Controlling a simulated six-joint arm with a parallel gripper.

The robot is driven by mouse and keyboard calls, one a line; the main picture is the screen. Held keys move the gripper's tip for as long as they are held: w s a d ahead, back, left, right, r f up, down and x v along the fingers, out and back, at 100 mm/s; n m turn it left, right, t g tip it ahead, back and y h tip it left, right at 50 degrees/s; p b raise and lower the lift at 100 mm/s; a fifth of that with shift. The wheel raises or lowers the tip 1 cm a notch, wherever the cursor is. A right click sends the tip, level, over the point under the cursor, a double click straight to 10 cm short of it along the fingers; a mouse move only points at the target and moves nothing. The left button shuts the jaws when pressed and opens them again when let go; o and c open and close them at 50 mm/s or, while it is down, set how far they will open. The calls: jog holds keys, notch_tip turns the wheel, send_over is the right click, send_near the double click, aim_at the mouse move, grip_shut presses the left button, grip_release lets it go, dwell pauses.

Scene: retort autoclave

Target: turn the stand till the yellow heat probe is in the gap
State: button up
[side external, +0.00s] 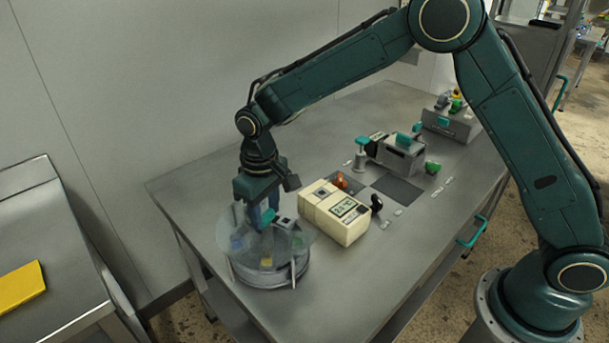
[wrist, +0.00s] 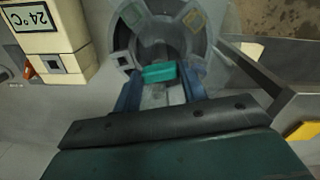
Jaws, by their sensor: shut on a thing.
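The stand (side external: 272,277) is a round grey turntable at the near left end of the bench, under a clear, smoky cover (side external: 291,244). A yellow piece (side external: 266,262), seemingly the yellow heat probe, sits low at its front. Blue (side external: 237,243) and green pieces show faintly through the cover. In the wrist view a yellow-marked patch (wrist: 194,19) is at the upper right of the ring. My gripper (side external: 265,214) is shut on a teal handle (wrist: 160,72) at the stand's top. I cannot tell exactly where the gap's edges lie.
A cream box with a 24°C display (side external: 335,211) stands close to the right of the stand. Grey fixtures with teal handles (side external: 401,153) are farther back. A wall runs behind the bench. A side table with a yellow block (side external: 21,287) is at left.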

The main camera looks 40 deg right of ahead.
jog(key=shift+n, duration=3.4)
jog(key=shift+r+n, duration=0.1)
jog(key=shift+n, duration=9.5)
jog(key=o, duration=1.4)
